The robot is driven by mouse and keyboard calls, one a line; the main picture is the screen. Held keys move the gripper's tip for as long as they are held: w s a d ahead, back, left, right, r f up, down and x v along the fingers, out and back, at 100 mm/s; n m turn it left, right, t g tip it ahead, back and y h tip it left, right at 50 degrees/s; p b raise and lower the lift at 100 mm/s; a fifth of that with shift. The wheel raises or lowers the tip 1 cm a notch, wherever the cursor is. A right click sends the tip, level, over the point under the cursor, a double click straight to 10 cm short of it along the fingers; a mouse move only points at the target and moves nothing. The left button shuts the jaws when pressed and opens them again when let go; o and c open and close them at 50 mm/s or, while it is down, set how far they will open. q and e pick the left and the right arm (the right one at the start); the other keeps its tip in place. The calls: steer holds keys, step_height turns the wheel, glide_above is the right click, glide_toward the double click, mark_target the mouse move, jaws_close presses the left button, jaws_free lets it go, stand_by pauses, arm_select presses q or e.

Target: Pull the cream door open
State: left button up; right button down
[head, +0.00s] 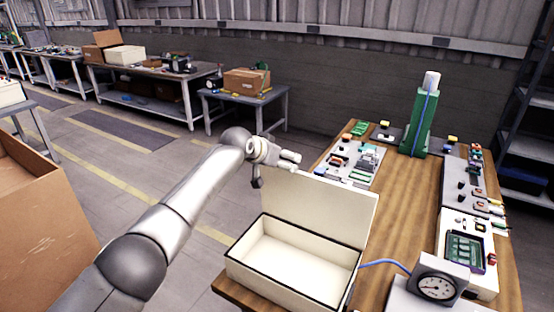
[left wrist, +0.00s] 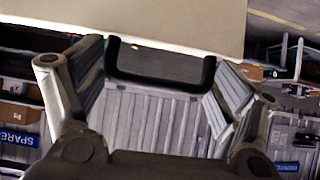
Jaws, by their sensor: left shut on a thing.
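The cream door (head: 332,207) is a flat panel standing upright along the far edge of a cream box (head: 262,285). The box is open toward me and its inside looks empty. My left gripper (head: 288,161) is at the door's upper left edge, behind the panel in the head view. In the left wrist view, the door (left wrist: 150,18) fills the top, and its black U-shaped handle (left wrist: 160,83) lies between my left gripper's fingers (left wrist: 160,72). The gripper is shut on the handle; the exact contact is hard to see. My right gripper is not in view.
The box stands on a wooden table (head: 398,215). A gauge (head: 437,288) with a blue hose is right of it, and a green tool stand (head: 420,125) is at the back. Trays of parts line the table. A cardboard box (head: 35,225) is at the left.

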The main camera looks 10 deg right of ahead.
arm_select(q)
steer(key=shift+d, duration=0.15)
steer(key=o, duration=1)
steer(key=shift+f, duration=0.1)
steer(key=shift+o, duration=1)
steer(key=shift+d, duration=0.1)
steer(key=shift+a, duration=0.25)
steer(key=v, duration=1.1)
steer(key=shift+s+r, duration=0.3)
steer(key=shift+r, duration=0.1)
